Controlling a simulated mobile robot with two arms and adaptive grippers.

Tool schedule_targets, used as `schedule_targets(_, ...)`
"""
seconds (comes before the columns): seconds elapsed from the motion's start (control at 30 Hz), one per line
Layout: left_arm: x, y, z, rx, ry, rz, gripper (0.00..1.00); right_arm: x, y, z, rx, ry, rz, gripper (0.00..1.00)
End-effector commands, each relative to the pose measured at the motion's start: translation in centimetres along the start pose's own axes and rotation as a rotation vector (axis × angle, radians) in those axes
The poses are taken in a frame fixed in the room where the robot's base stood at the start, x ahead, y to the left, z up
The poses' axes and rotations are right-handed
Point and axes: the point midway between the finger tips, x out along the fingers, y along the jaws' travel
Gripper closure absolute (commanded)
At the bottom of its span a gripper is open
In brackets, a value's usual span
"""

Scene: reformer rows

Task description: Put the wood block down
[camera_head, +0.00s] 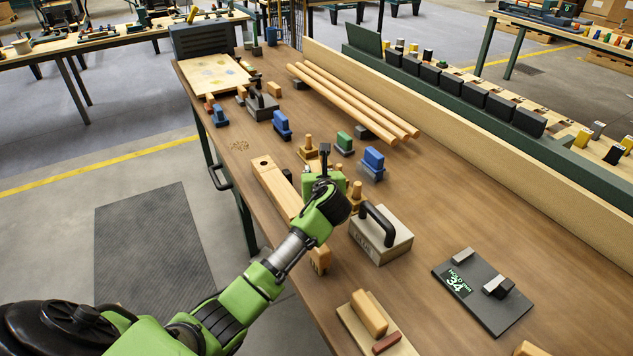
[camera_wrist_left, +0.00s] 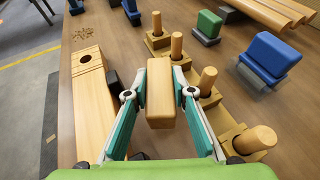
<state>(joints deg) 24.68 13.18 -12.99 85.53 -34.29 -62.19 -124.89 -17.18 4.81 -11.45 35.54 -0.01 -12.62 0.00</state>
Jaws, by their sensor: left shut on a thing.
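My left gripper (camera_head: 325,178) is over the workbench, seen from behind in the head view. In the left wrist view its two fingers (camera_wrist_left: 160,98) are closed on the sides of a wood block (camera_wrist_left: 160,88), a plain light-brown piece with rounded edges. The block is between a long wood board with a hole (camera_wrist_left: 90,105) on the left and a row of wooden pegs on bases (camera_wrist_left: 208,82) on the right. In the head view the hand mostly hides the block. I cannot tell its height above the bench. My right gripper is not in view.
A grey box with a black handle (camera_head: 381,238) stands close to the hand's right. Blue (camera_head: 373,162) and green (camera_head: 344,142) blocks on grey bases lie beyond. Long wooden rods (camera_head: 350,98) lie farther back.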

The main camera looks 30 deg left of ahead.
Motion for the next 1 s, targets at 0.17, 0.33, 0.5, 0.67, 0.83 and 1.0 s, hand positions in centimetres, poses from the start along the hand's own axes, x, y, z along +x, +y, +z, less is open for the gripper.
schedule_targets(0.17,1.2,-0.1,-2.3,0.001,0.005,-0.001,1.0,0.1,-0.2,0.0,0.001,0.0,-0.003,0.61)
schedule_targets(0.33,1.7,-0.1,-3.1,0.0,0.0,-0.001,1.0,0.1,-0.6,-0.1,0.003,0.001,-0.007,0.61)
schedule_targets(0.5,1.6,0.0,-3.1,0.0,0.0,-0.001,1.0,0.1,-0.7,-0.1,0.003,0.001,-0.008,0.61)
schedule_targets(0.67,1.8,0.0,-3.4,0.002,0.002,0.0,0.74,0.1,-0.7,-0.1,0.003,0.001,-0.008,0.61)
schedule_targets(0.83,1.7,0.0,-3.4,0.001,0.002,0.0,0.7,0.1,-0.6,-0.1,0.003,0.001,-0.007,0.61)
schedule_targets(1.0,1.7,0.0,-3.3,0.0,0.001,0.0,0.7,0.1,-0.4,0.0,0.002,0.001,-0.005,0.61)
